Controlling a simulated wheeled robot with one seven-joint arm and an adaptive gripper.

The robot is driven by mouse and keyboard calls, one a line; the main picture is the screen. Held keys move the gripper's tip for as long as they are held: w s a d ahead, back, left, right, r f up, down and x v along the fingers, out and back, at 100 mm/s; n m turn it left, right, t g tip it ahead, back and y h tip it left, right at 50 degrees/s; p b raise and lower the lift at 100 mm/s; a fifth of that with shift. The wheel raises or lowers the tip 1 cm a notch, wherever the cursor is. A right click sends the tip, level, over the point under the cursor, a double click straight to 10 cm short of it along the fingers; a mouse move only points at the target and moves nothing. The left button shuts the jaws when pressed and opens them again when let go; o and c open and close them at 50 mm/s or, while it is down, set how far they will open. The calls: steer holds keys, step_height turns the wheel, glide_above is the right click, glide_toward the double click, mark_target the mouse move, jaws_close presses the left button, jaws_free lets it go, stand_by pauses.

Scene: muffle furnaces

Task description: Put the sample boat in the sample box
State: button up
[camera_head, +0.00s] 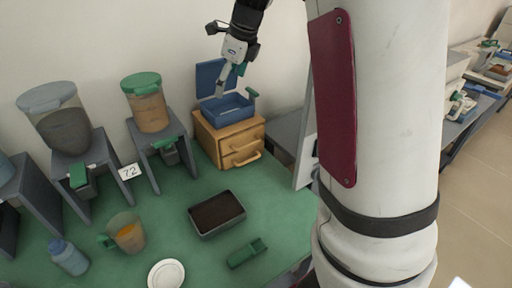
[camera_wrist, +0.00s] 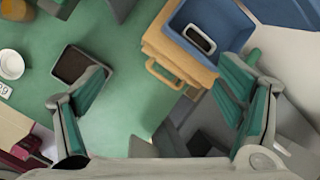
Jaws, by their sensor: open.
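The sample box (camera_head: 228,110) is an open blue box with its lid raised at the back, set on a wooden drawer unit. It also shows in the wrist view (camera_wrist: 222,18). The sample boat (camera_wrist: 199,40) is a small pale oblong dish with dark contents. It lies inside the box in the wrist view; I cannot make it out in the head view. My gripper (camera_head: 231,78) hangs above the box, pointing down. In the wrist view my gripper (camera_wrist: 160,82) has its two green-padded fingers wide apart, with nothing held between them.
The wooden drawer unit (camera_head: 229,141) stands at the back of the green table. A dark-filled tray (camera_head: 217,213), a green scoop (camera_head: 247,252), a beaker (camera_head: 127,233) and a white dish (camera_head: 166,274) stand in front. Hoppers on grey stands are at left.

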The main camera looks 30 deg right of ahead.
steer(key=s+a+r+n, duration=0.4)
steer(key=s+a+n, duration=0.3)
steer(key=s+n, duration=0.3)
steer(key=s+a+f+n, duration=0.1)
steer(key=s+a+n, duration=0.1)
steer(key=s+n, duration=0.7)
steer(key=s+a+f+n+h, duration=0.1)
steer(key=s+a+n, duration=0.2)
steer(key=s+n, duration=0.6)
steer(key=s, duration=0.3)
steer(key=shift+s+f+n, duration=0.25)
steer(key=shift+s+n, duration=0.05)
steer(key=shift+s, duration=0.1)
steer(key=shift+a, duration=0.1)
steer(key=shift+c, duration=0.5)
